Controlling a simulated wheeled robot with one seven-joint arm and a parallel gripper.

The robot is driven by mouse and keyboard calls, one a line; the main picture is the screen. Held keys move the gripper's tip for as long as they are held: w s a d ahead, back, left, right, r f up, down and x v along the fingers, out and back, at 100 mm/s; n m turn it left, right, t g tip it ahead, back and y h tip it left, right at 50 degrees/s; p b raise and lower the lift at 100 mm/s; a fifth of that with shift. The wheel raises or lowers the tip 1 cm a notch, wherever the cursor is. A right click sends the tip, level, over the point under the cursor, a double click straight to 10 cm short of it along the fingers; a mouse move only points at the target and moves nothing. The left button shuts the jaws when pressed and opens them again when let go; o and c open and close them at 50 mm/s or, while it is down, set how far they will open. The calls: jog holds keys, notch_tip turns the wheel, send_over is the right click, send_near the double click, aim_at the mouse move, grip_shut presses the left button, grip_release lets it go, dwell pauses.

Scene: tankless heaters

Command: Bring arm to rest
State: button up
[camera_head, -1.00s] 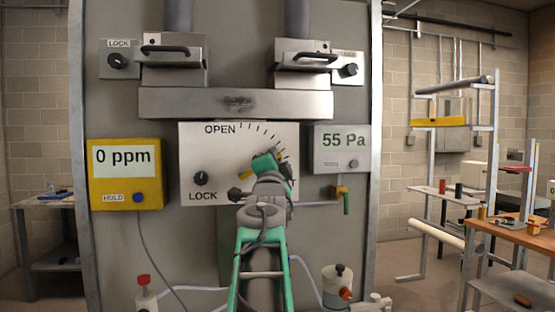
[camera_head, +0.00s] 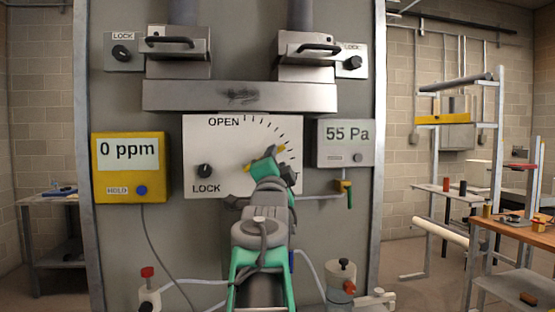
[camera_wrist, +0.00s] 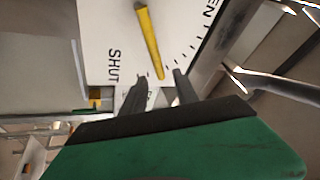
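My arm reaches up from the bottom centre of the head view, with my gripper (camera_head: 266,160) in front of the white dial panel (camera_head: 225,135). In the head view, my arm hides most of the lever.
A yellow 0 ppm meter (camera_head: 130,182) is at left and a grey 55 Pa gauge (camera_head: 346,150) at right. A metal bar (camera_head: 190,96) and two latch handles (camera_head: 174,44) (camera_head: 312,45) are above. A red-capped valve (camera_head: 148,285) and a dark-capped fitting (camera_head: 341,280) flank my arm below.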

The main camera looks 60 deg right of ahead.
jog(key=shift+s+a+f, duration=0.25)
jog(key=shift+s+a, duration=0.05)
jog(key=shift+a, duration=0.2)
jog(key=w+a+f+n+t+y+p, duration=0.1)
jog(key=w+a+f+n+y+p, duration=0.55)
jog(key=w+a+f, duration=0.5)
jog(key=w+a+f+n+g+y+p, duration=0.1)
jog(key=w+a+f+n+g+y, duration=0.1)
jog(key=a+f+n+y, duration=0.6)
jog(key=s+a+f+n+g+y+p, duration=0.2)
jog(key=s+a+f+n, duration=0.3)
jog(key=a, duration=0.7)
jog(key=s+a+f+n+g+y+p, duration=0.2)
jog(key=s+a+f+n+g+p, duration=0.2)
jog(key=s+a+f, duration=0.6)
notch_tip(320, 180, down, 4)
jog(key=shift+s+a+f+n+g, duration=0.1)
jog(key=shift+s+a+n+g, duration=0.1)
jog(key=shift+a+n+g, duration=0.7)
